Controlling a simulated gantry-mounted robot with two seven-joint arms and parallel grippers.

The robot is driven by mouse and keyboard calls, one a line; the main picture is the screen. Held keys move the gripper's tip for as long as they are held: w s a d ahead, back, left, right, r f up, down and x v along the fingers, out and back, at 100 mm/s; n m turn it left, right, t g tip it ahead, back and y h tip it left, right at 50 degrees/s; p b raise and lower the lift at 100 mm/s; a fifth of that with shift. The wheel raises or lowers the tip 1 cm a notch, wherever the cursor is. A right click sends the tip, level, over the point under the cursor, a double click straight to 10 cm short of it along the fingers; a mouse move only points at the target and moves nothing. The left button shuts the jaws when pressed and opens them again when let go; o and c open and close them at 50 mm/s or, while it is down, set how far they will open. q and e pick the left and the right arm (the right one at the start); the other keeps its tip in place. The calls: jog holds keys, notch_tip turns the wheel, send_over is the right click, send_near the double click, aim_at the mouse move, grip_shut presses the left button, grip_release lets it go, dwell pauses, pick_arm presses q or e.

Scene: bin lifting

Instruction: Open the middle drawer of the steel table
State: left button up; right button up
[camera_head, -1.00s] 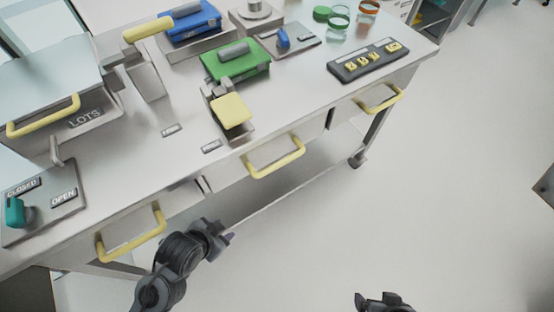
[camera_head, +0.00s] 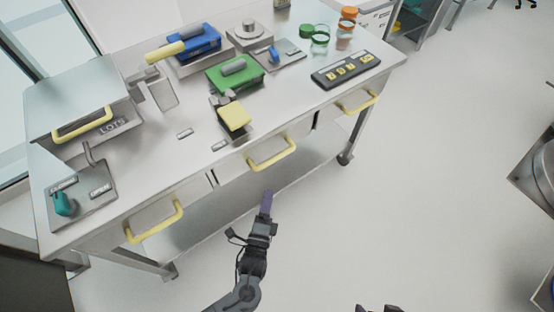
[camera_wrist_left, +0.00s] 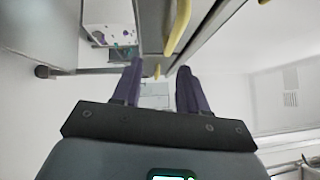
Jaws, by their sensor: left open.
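The steel table (camera_head: 190,165) has a row of drawers along its front, each with a yellow bar handle. The middle drawer (camera_head: 232,168) is shut, and its yellow handle (camera_head: 272,156) faces the open floor. My left gripper (camera_head: 267,200) is in front of and below that handle, apart from it, with its purple fingers pointing toward the table. The left wrist view shows the two fingers (camera_wrist_left: 158,85) spread with nothing between them, and a yellow handle (camera_wrist_left: 178,28) beyond them. Only a dark part of my right gripper (camera_head: 378,308) shows at the bottom edge.
The left drawer handle (camera_head: 155,222) and right drawer handle (camera_head: 356,103) flank the middle one. Blue and green boxes, a button panel (camera_head: 345,70) and jars stand on the tabletop. The floor (camera_head: 400,190) to the right is clear. A grey metal unit (camera_head: 540,185) stands at the right edge.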

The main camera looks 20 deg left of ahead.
pick_arm(q)
send_near(275, 158)
jog(key=x, duration=0.2)
jog(key=b+x, duration=0.1)
jog(key=x, duration=0.1)
jog(key=b+x, duration=0.1)
jog(key=x, duration=0.2)
jog(key=f+x, duration=0.1)
jog(key=x, duration=0.1)
jog(key=shift+w+a+b, duration=0.2)
jog(key=shift+w+b, duration=0.15)
jog(key=shift+b, duration=0.05)
jog(key=shift+w+r, duration=0.1)
jog(key=shift+w, duration=0.15)
pick_arm(e)
jog(key=x, duration=0.2)
jog(key=shift+w+a+f, duration=0.2)
jog(key=shift+w, duration=0.05)
pick_arm(q)
jog(key=shift+c, duration=0.4)
grip_shut()
